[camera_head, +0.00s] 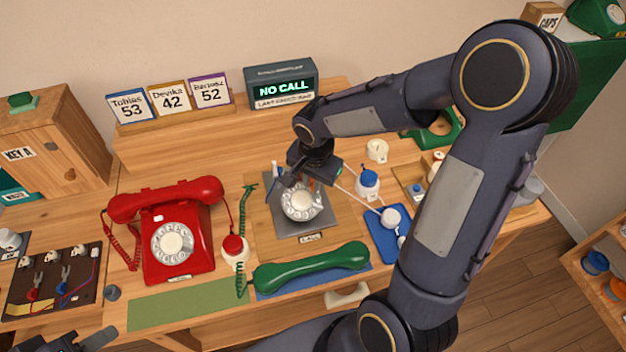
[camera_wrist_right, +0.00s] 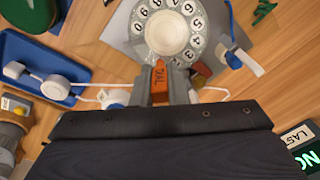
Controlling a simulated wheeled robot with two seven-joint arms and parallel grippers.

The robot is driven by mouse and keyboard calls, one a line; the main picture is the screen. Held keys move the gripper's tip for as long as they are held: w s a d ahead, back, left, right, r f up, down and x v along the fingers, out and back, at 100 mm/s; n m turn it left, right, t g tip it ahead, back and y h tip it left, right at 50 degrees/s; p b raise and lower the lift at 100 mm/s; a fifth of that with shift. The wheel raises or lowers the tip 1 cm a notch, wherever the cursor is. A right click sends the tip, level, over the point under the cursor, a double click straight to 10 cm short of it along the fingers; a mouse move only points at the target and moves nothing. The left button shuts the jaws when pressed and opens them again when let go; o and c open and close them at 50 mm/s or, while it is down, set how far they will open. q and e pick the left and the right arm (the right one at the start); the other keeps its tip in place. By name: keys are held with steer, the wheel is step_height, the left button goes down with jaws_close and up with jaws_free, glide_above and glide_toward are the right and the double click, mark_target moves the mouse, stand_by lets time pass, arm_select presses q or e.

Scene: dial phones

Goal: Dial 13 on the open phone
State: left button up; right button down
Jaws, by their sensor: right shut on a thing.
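The open phone, a grey plate with a white rotary dial (camera_head: 302,203), lies on a mat mid-table. In the right wrist view the dial (camera_wrist_right: 168,33) shows at the top with several numbered holes. My right gripper (camera_head: 308,180) is over the dial's far edge. It is shut on an orange stick marked DIAL (camera_wrist_right: 160,82), whose tip points at the dial's near rim in the wrist view. I cannot tell whether the tip touches a hole. Part of my left gripper (camera_head: 75,341) shows at the bottom left; its fingers are unclear.
A green handset (camera_head: 312,267) lies in front of the open phone. A red phone (camera_head: 178,230) stands left. A display reading NO CALL (camera_head: 283,88) stands behind, beside name cards (camera_head: 170,99). A blue tray (camera_head: 385,235) and a white-and-blue bottle (camera_head: 368,182) are to the right.

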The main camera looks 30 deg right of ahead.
steer(key=shift+s+f, duration=0.1)
steer(key=shift+s+f+b, duration=0.2)
steer(key=shift+s+b, duration=0.15)
steer(key=shift+b, duration=0.1)
steer(key=shift+s+d, duration=0.1)
steer(key=shift+s, duration=0.05)
steer(key=shift+s+f+b, duration=0.2)
steer(key=shift+s+b, duration=0.1)
steer(key=shift+b, duration=0.15)
steer(key=shift+s, duration=0.25)
steer(key=shift+a+f, duration=0.1)
steer(key=shift+a, duration=0.1)
